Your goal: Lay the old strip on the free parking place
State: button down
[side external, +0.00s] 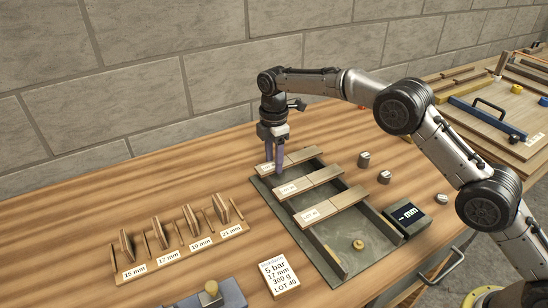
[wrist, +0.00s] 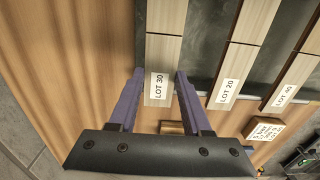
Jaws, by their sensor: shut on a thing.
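My gripper (side external: 273,168) is at the far left end of the dark tray (side external: 345,262), pointing down. In the wrist view its two fingers (wrist: 160,78) are on either side of the wooden strip labelled LOT 30 (wrist: 164,58), shut on it near the label. The strip lies across the tray, or just above it; I cannot tell which. The LOT 20 strip (wrist: 234,62) and the LOT 40 strip (wrist: 291,75) lie beside it, roughly parallel. Each row shows a seam across it. No picture marks which strip is old or which parking place is free.
A rack (side external: 182,252) labelled 15 to 21 mm holds upright wooden pieces at left. A card (side external: 279,275) reads 5 bar, 17 mm, 300 g, LOT 40. A dark mm display (side external: 408,217) and small metal weights (side external: 384,177) stand right of the tray.

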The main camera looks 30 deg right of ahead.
jog(key=shift+c, duration=1.3)
grip_release()
